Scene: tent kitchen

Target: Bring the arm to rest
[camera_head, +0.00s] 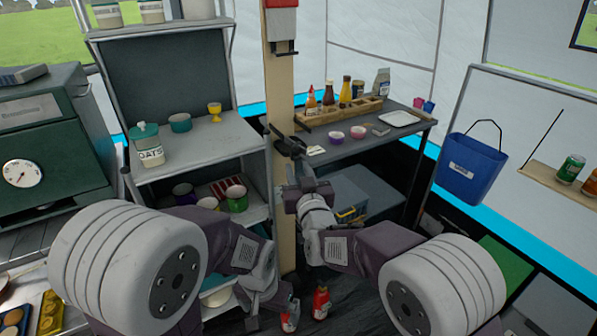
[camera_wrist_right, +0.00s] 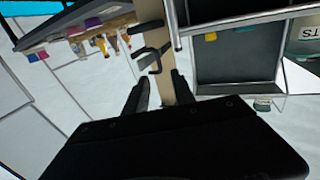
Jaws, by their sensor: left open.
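My right arm reaches up the middle of the head view, and its dark gripper (camera_head: 287,142) is raised in front of the wooden post (camera_head: 279,80). In the right wrist view its two fingers (camera_wrist_right: 161,92) stand apart with nothing held between them. My left gripper (camera_head: 268,308) is low in the head view, pointing down near a red-capped bottle (camera_head: 290,316). It is open and looks empty; its fingertips are partly hidden by the arm and by the picture's lower edge.
A grey shelf (camera_head: 200,147) with an oats jar (camera_head: 148,146) and cups stands left of the post. A dark table (camera_head: 370,143) with bottles in a wooden rack (camera_head: 340,110) is to the right. A blue bucket (camera_head: 468,168) hangs further right. Another red bottle (camera_head: 321,303) stands low between my arms.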

